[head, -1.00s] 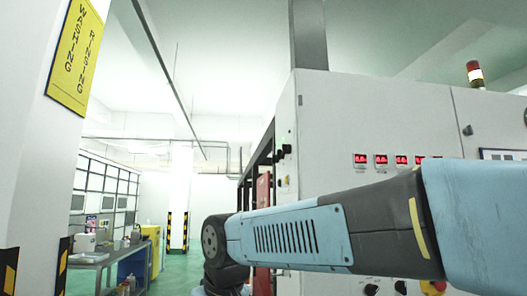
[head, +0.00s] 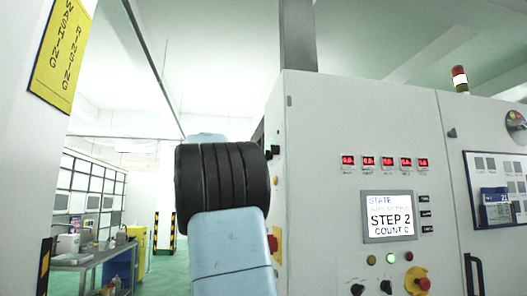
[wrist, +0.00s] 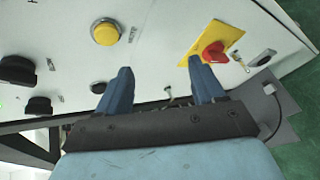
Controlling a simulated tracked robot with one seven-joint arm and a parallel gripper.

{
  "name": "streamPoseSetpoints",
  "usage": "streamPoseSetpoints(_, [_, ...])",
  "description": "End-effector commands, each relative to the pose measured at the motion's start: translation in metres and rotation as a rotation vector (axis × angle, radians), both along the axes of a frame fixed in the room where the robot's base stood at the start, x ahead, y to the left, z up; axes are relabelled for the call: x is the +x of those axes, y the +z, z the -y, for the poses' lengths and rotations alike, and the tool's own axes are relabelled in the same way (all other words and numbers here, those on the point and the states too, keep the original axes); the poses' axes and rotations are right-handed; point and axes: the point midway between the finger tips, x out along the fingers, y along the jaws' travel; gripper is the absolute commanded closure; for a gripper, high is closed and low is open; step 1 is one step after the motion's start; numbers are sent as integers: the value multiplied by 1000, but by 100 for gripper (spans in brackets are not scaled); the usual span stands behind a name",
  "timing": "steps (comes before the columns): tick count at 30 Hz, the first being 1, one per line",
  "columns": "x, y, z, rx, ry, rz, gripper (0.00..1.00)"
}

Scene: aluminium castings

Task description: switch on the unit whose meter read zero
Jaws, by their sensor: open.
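Several small red digital meters (head: 388,162) sit in a row on the grey cabinet (head: 330,125); their digits are too small to read surely. My gripper (wrist: 161,66) shows in the wrist view, open and empty, its two blue fingers apart in front of a switch panel. Beyond the right finger is a red rotary switch (wrist: 213,51) on a yellow plate. Above the left finger is a yellow round button (wrist: 105,33). Black knobs (wrist: 18,70) are at the left, and a small dark button (wrist: 98,87) is partly behind the left finger. The head view does not show the gripper.
The cabinet front has a screen (head: 389,217) reading STEP 2, COUNT 0, a lit green lamp (head: 391,257) and a red emergency stop (head: 418,281). A bench (head: 90,262) stands at the far left. Green floor between bench and cabinet looks clear.

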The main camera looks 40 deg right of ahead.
Motion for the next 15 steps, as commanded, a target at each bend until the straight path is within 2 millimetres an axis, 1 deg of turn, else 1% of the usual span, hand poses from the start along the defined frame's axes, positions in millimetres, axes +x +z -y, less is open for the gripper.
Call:
streamPoseSetpoints(1, [9,19,-6,-63,-26,-36,32])
streamPoseSetpoints(3, [15,47,-16,-146,-71,-84,32])
streamPoseSetpoints(6, [22,81,-37,-253,-133,-140,32])
streamPoseSetpoints(10, [29,113,-67,-358,-197,-187,32])
streamPoseSetpoints(12, [31,124,-79,-395,-222,-200,32])
streamPoseSetpoints(15, [32,133,-90,-423,-243,-212,32])
